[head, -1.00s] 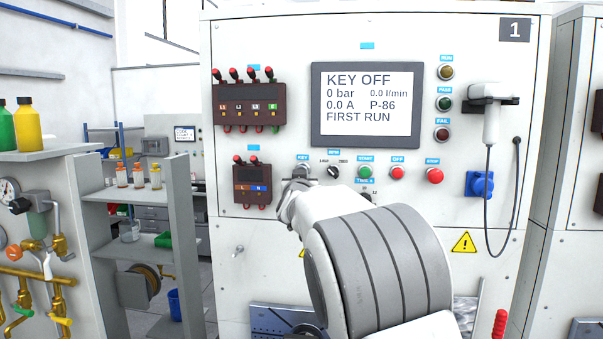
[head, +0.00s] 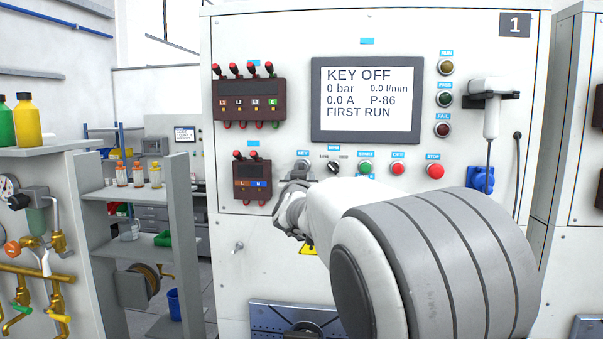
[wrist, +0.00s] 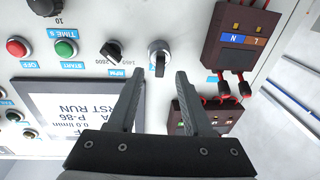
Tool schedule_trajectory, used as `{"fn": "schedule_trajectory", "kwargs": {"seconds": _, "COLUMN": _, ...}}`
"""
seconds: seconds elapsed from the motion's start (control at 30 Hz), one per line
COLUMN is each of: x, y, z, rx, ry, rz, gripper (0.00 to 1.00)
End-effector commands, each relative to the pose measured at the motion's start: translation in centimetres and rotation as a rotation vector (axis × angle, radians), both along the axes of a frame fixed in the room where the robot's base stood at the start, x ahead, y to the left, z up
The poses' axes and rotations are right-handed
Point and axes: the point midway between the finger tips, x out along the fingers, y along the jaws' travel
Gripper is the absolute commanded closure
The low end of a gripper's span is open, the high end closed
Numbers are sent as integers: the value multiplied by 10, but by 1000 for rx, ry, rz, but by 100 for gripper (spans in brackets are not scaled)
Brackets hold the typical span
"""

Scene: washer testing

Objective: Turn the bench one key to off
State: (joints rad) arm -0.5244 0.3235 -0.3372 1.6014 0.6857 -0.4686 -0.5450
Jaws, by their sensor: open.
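The bench one key switch (head: 302,166) sits under its blue KEY label, left of the RPM knob. In the wrist view the key (wrist: 158,58) is a dark handle on a silver round lock. The screen (head: 365,103) of bench 1 reads KEY OFF, 0 bar and 0.0 A. My gripper (head: 291,195) is just below the key in the head view, its fingers partly hidden by the wrist. In the wrist view my gripper (wrist: 160,75) is open, with nothing between the fingers. The key lies beyond the fingertips, roughly centred between them and apart from them.
The RPM knob (head: 333,168), START button (head: 365,168), OFF button (head: 397,169) and STOP button (head: 434,171) run right of the key. The L and N terminal block (head: 252,183) with red plugs is close on the left. A handheld device (head: 491,105) hangs at the right.

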Motion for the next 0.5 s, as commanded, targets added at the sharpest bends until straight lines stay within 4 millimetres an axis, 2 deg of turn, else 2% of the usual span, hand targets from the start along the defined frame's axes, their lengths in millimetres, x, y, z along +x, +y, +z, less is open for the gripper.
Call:
{"fn": "schedule_trajectory", "kwargs": {"seconds": 0.1, "x": -23, "y": 3, "z": -3, "rx": 3, "ry": -1, "rz": 2, "gripper": 50}}
{"fn": "schedule_trajectory", "kwargs": {"seconds": 0.5, "x": -94, "y": 7, "z": -7, "rx": 2, "ry": -1, "rz": 1, "gripper": 50}}
